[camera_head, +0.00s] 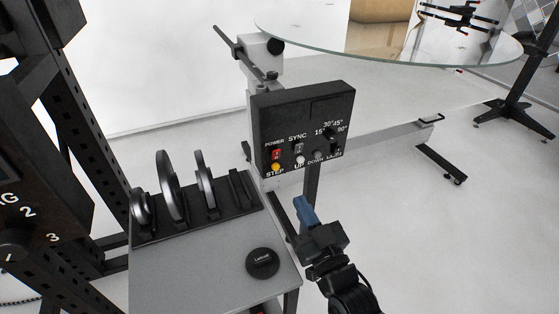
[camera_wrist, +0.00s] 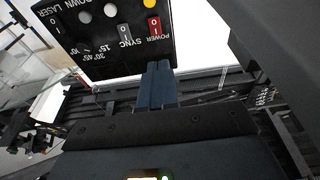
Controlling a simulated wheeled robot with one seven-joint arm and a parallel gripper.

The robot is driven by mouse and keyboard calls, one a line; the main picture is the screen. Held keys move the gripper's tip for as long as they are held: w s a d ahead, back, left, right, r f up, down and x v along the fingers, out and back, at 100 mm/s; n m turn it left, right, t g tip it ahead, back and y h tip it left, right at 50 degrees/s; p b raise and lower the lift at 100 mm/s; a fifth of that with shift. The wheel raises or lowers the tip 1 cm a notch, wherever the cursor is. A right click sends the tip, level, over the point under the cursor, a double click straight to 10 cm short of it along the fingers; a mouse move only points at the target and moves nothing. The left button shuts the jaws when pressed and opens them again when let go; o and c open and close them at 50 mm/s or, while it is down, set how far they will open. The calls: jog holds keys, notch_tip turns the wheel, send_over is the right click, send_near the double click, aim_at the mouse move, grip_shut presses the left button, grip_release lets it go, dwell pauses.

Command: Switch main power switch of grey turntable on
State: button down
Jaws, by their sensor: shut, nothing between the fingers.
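The black control box (camera_head: 310,112) of the turntable is mounted at its grey post in the head view. Its red power switch (camera_head: 276,154) sits at the panel's left, under the word POWER. In the wrist view the panel appears turned over, with the red switch (camera_wrist: 154,26) beside the grey SYNC switch (camera_wrist: 124,35). I cannot tell which way the red switch is set. My gripper (camera_head: 300,204) has blue fingers, shut and empty, below and in front of the panel. In the wrist view the fingertips (camera_wrist: 158,66) point toward the panel near the POWER label, apart from the red switch.
A yellow STEP button (camera_head: 276,167) and a white UP button (camera_head: 300,160) lie close below the switches. A grey cart (camera_head: 190,270) with a black rack and a round lens cap (camera_head: 262,263) stands at left. A glass disc (camera_head: 390,58) spans the upper right.

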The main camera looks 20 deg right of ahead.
send_near(273, 147)
jog(key=x, duration=0.5)
jog(key=shift+w+a, duration=0.15)
jog(key=shift+w+r+g+p, duration=0.25)
jog(key=shift+r+p, duration=0.25)
jog(key=shift+p, duration=0.5)
jog(key=r+g+p, duration=0.1)
jog(key=p, duration=0.2)
jog(key=shift+w+p, duration=0.15)
jog(key=shift+p, duration=0.15)
jog(key=g+p, duration=0.1)
jog(key=p, duration=0.3)
jog(key=shift+w+r+g, duration=0.1)
jog(key=shift+w+g, duration=0.05)
jog(key=shift+g, duration=0.2)
jog(key=shift+g+p, duration=0.3)
jog(key=shift+p, duration=0.7)
jog(key=shift+f, duration=0.35)
